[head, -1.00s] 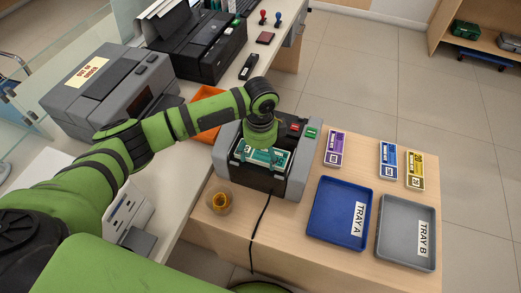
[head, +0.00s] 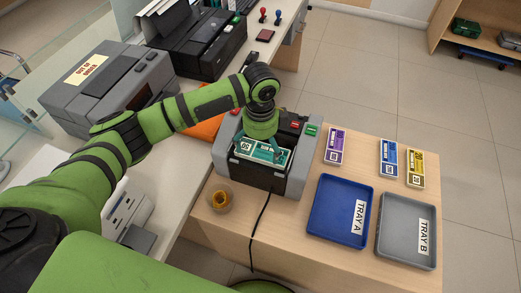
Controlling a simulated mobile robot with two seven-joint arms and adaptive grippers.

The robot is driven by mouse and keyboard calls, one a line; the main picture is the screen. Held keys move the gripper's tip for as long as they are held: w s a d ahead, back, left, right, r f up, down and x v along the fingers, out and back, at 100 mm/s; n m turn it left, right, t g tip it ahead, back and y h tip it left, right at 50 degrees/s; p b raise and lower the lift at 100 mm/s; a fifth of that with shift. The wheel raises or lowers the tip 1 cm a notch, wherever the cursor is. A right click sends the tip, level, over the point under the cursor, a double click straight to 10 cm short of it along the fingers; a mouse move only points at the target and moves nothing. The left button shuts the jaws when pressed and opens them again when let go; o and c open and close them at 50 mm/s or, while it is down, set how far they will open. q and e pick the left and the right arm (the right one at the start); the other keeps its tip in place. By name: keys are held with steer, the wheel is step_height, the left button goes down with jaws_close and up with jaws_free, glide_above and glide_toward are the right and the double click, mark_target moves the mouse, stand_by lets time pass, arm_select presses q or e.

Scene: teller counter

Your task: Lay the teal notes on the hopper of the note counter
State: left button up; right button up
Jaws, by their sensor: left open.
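The teal notes (head: 266,154) lie on the hopper at the top of the grey and black note counter (head: 294,178). The number 50 shows on their left end. My left gripper (head: 260,143) is directly above the notes, pointing down, with its jaws open around them. The wrist hides the back of the notes and part of the hopper, so I cannot tell whether the fingers still touch them. My right gripper is not in view.
Purple notes (head: 335,147), blue notes (head: 388,158) and yellow notes (head: 415,168) lie right of the counter, behind blue tray A (head: 327,231) and grey tray B (head: 393,256).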

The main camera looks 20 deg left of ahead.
mark_target(260, 155)
arm_select(q)
step_height(260, 155, up, 9)
steer(key=b, duration=0.1)
steer(key=shift+r, duration=0.15)
steer(key=shift+s, duration=0.1)
stand_by(0.4)
